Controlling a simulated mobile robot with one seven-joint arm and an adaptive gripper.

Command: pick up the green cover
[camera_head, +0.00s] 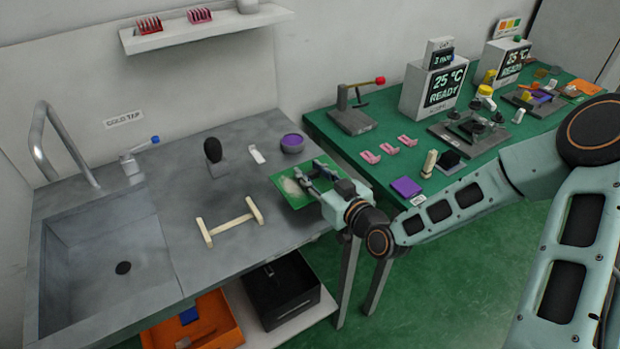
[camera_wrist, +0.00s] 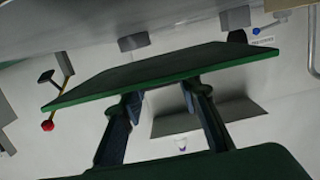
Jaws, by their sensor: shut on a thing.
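The green cover (camera_head: 289,197) is a thin flat square plate with a paler patch, at the right end of the grey counter. My gripper (camera_head: 308,177) reaches it from the right and is shut on it, partly hiding it in the head view. In the wrist view the cover (camera_wrist: 170,75) shows nearly edge-on as a dark plate with a bright green rim. My fingers (camera_wrist: 158,98) meet it there, and their grip on it is partly hidden. The gap between cover and counter is hard to judge.
On the grey counter (camera_head: 150,215) stand a purple-topped bowl (camera_head: 292,144), a black-topped stand (camera_head: 214,154), a white switch (camera_head: 256,154) and a cream handle (camera_head: 231,223). The sink (camera_head: 110,265) is at left. A green table (camera_head: 350,150) with several fixtures adjoins at right.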

